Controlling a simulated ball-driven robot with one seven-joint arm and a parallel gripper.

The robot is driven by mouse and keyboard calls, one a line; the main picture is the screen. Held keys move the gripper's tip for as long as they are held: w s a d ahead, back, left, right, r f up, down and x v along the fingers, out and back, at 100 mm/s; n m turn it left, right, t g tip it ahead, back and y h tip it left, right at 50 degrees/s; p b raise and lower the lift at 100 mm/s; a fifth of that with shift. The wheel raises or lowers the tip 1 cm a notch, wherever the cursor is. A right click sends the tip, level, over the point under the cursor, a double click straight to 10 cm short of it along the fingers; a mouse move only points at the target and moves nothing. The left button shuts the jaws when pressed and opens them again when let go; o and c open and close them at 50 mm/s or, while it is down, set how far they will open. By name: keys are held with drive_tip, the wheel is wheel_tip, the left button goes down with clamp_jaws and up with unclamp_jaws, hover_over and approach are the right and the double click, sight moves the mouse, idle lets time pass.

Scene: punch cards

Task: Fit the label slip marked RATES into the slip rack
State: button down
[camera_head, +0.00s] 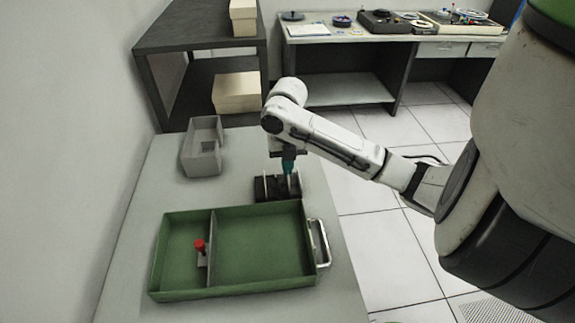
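A small black block-like holder (264,194), which looks like the slip rack, stands on the grey table behind the green tray. Thin pale upright pieces show on it; I cannot tell if they are slips or parts of the rack. My gripper (288,170) points down right over the rack, with a teal piece at its lower end. Whether that piece is a finger or something held is too small to tell, as is the finger opening. No marking RATES can be read, so I cannot pick out that label slip.
A green tray (262,287) with a divider and a metal handle lies in front; a red-topped small piece (200,246) is at its divider. A grey open bin (203,162) stands at back left. A dark shelf (150,85) with boxes is behind. The table's right edge is close to the rack.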

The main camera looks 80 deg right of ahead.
drive_tip(key=shift+f, duration=0.25)
drive_tip(key=shift+f+b, duration=0.45)
drive_tip(key=shift+b, duration=0.25)
drive_tip(key=c, duration=1.3)
unclamp_jaws()
wheel_tip(320, 180, up, 11)
drive_tip(key=shift+f, duration=0.15)
